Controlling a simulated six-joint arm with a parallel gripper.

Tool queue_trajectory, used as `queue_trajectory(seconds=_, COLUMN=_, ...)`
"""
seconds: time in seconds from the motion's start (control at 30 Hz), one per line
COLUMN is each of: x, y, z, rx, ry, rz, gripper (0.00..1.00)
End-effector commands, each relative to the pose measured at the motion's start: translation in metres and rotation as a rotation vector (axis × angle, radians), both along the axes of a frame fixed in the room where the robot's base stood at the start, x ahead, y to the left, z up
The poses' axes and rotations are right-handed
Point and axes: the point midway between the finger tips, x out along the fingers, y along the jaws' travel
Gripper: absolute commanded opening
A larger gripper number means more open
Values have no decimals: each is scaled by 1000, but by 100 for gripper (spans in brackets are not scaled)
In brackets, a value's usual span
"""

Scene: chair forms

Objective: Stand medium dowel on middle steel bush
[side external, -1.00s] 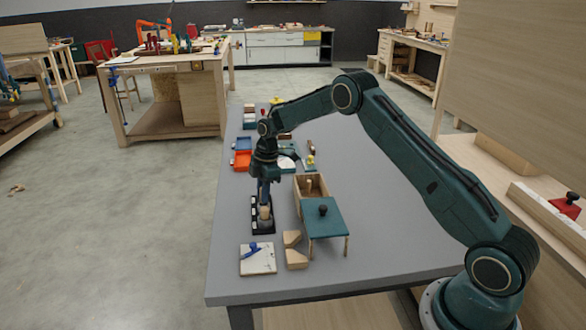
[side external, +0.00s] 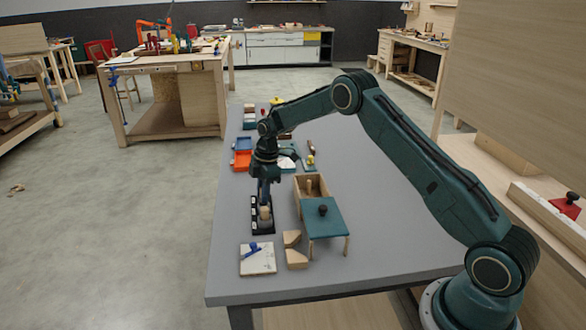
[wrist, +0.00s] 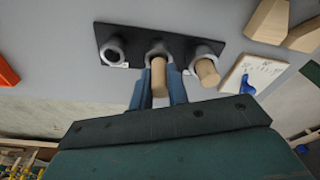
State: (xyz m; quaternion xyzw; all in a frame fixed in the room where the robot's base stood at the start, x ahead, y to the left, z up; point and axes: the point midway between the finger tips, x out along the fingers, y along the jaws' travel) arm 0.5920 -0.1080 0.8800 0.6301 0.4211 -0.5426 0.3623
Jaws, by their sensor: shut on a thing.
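A black base (wrist: 132,58) carries three grey steel bushes in a row; it also shows in the side view (side external: 256,228). My gripper (wrist: 158,92) is shut on a pale wooden dowel (wrist: 158,76), one blue-grey finger on each side. The held dowel lines up with the middle bush (wrist: 158,48), its far end at the bush; I cannot tell whether it is seated. Another wooden dowel (wrist: 207,72) stands in the right bush (wrist: 204,52). The left bush (wrist: 114,50) is empty. In the side view my gripper (side external: 264,200) points down over the base.
Right of the base are an open wooden box (side external: 298,190), a teal panel with a black knob (side external: 325,230) and wooden blocks (side external: 296,259). A white tile (side external: 262,264) with a blue item lies in front. Orange (side external: 241,160) and blue trays stand behind. The table's left strip is clear.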

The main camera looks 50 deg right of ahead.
Motion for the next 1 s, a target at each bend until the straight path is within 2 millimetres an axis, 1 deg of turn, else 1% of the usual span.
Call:
queue_trajectory(seconds=0.5, x=0, y=0, z=0, rx=0, ry=0, rz=0, gripper=0)
queue_trajectory(seconds=1.0, x=0, y=0, z=-7, rx=0, ry=0, rz=0, gripper=0)
